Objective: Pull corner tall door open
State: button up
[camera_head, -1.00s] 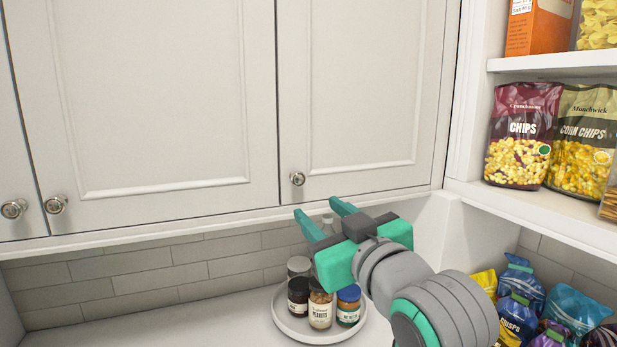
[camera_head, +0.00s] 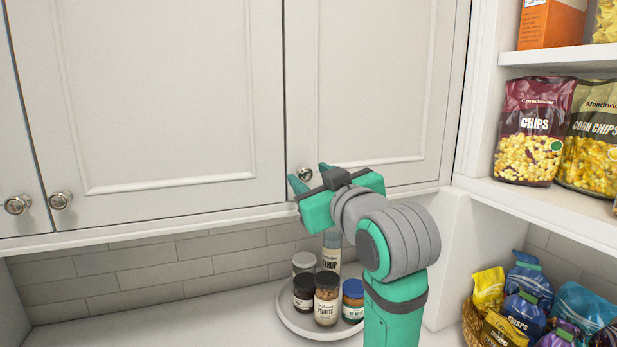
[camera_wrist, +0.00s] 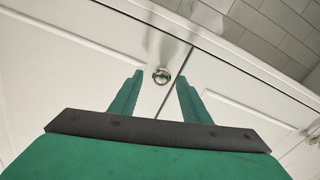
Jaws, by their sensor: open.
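The corner tall door (camera_head: 372,85) is a white panelled cupboard door at the right of the row, and it is closed. Its round metal knob (camera_head: 305,174) sits at its lower left corner. My gripper (camera_head: 308,177) is right at this knob, with green fingers pointing toward the door. In the wrist view the knob (camera_wrist: 161,76) shows between and just beyond the tips of my open gripper (camera_wrist: 159,82). The fingers stand apart on either side and do not visibly grip it.
Another closed white door (camera_head: 150,100) is to the left, with its own knob (camera_head: 60,200). Below, a round tray (camera_head: 292,318) holds several jars and a syrup bottle. Open shelves (camera_head: 545,205) with chip bags stand at the right. Snack bags fill a basket (camera_head: 470,318) at lower right.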

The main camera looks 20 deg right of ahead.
jog(key=shift+w+a, duration=0.2)
jog(key=shift+w, duration=0.4)
jog(key=c, duration=1)
jog(key=shift+a, duration=0.2)
grip_shut()
